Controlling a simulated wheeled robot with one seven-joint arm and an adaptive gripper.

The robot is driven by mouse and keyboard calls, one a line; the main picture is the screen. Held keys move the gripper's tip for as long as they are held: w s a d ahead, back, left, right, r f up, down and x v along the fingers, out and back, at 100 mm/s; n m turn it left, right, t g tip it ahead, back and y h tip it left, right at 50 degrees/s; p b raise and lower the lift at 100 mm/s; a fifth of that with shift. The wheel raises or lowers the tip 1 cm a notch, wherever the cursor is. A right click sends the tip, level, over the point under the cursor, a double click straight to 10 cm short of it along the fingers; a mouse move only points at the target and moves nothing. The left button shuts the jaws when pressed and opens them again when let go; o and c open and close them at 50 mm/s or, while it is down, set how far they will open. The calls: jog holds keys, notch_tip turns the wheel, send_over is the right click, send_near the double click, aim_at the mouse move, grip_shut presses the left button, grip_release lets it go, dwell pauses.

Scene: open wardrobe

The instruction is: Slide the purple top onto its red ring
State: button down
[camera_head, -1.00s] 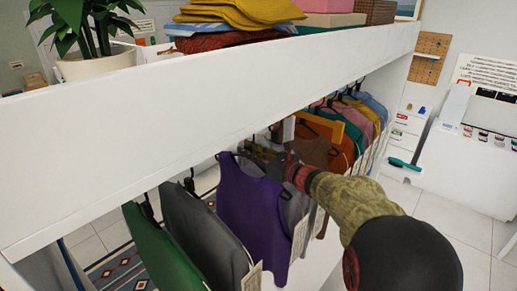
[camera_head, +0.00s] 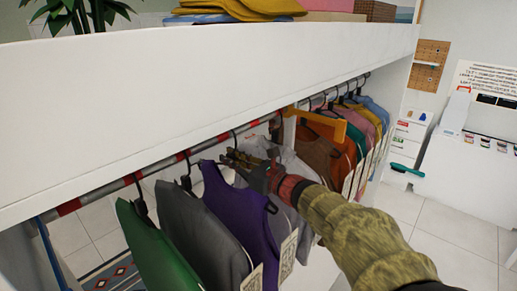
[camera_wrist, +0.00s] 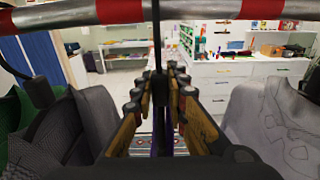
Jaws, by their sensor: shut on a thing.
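The purple top (camera_head: 238,215) hangs from the rail between a dark grey top and a pale grey top. My gripper (camera_head: 238,160) is at its shoulders and shut on its black hanger. In the wrist view my gripper (camera_wrist: 160,88) has its fingers on both sides of the upright hanger stem (camera_wrist: 156,45), with a thin purple strip below. The stem reaches the rail just right of a red ring (camera_wrist: 120,11), apart from it. Another red ring (camera_wrist: 262,9) is further right. The hook's top is out of the wrist view.
The dark grey top (camera_head: 203,235) and green top (camera_head: 155,245) hang at left. The pale grey top (camera_head: 290,165) is close at right, with several coloured tops beyond an orange divider (camera_head: 322,124). The white shelf board (camera_head: 200,90) runs above the rail.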

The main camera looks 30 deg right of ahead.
jog(key=shift+s+a+b, duration=0.3)
jog(key=shift+a+b, duration=0.2)
jog(key=shift+a, duration=0.25)
jog(key=shift+s+a+b, duration=0.25)
jog(key=shift+a+b, duration=0.25)
jog(key=shift+a, duration=0.25)
jog(key=c, duration=1.7)
grip_release()
jog(key=shift+d, duration=0.15)
jog(key=v, duration=1.2)
